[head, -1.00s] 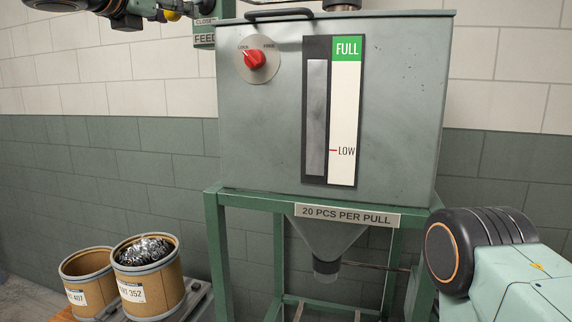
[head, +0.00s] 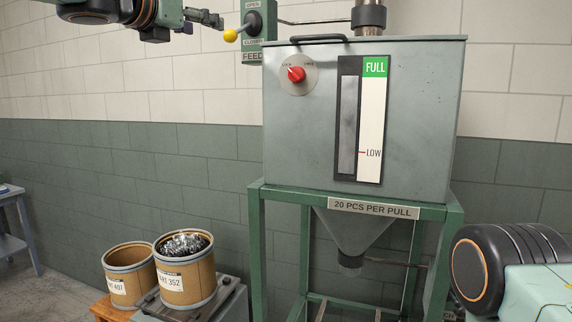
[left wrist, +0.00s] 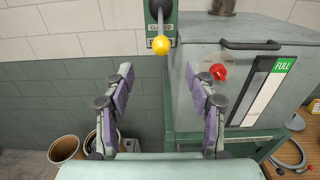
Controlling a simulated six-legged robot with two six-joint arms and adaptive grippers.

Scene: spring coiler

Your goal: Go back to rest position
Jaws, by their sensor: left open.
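My left gripper (head: 203,18) hangs at the upper left of the head view, just left of the yellow lever knob (head: 230,35). Its two purple-padded fingers stand apart and empty in the left wrist view (left wrist: 158,80). The yellow knob (left wrist: 161,45) shows beyond the fingertips there, apart from them. The knob's lever sits on the green feed box (head: 252,57), marked open and closed, and slants down to the left. My right gripper is out of view; only a part of my own body shows at lower right.
A grey hopper (head: 315,130) with a red dial (head: 296,74) and level gauge stands on a green frame (head: 257,235). Two drums stand at lower left: one (head: 186,285) holds shiny metal pieces, the other (head: 128,282) looks empty. A blue table (head: 12,245) is at far left.

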